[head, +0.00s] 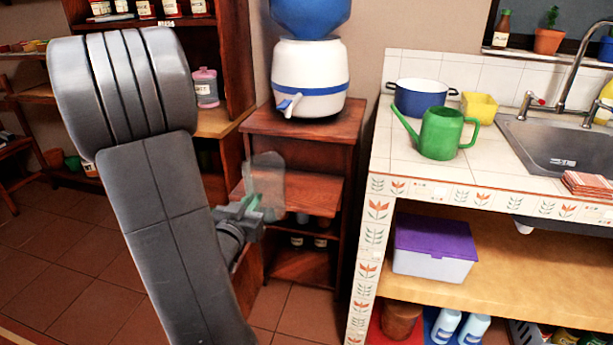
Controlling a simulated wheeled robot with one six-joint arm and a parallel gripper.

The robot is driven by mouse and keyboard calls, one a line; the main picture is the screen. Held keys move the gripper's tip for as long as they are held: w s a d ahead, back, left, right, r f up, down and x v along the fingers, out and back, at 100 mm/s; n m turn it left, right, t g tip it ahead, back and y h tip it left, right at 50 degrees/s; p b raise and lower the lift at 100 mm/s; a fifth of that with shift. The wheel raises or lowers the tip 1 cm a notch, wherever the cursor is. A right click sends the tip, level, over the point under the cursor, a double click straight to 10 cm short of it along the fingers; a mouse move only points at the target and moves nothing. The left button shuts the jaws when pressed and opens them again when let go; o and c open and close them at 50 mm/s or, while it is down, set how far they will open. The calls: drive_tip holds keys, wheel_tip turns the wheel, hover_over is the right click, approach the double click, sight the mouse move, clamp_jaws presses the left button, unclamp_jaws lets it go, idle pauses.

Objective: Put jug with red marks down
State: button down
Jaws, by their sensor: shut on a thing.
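A clear, see-through vessel (268,176), seemingly the jug, stands out faintly against the dark wood behind it. No red marks can be made out on it. My gripper (255,207) is shut on its lower part and holds it roughly upright. The vessel overlaps the pull-out shelf of the wooden stand (313,196) in the picture. I cannot tell whether it touches that shelf or is in the air in front of it. My arm hides the area to the left.
A white and blue water dispenser (310,82) with a tap stands on the wooden stand. The tiled counter (408,168) at right holds a green watering can (440,135), a blue pot (420,102) and a yellow container (479,107). Bare counter shows at its front left.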

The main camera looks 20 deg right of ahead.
sight(278, 163)
drive_tip(key=x, duration=1.8)
drive_tip(key=shift+d+b, duration=0.2)
drive_tip(key=shift+b, duration=0.15)
drive_tip(key=shift+f+b, duration=0.5)
drive_tip(key=shift+f, duration=1.15)
drive_tip(key=shift+f, duration=0.2)
drive_tip(key=c, duration=1.5)
unclamp_jaws()
drive_tip(key=shift+r, duration=0.1)
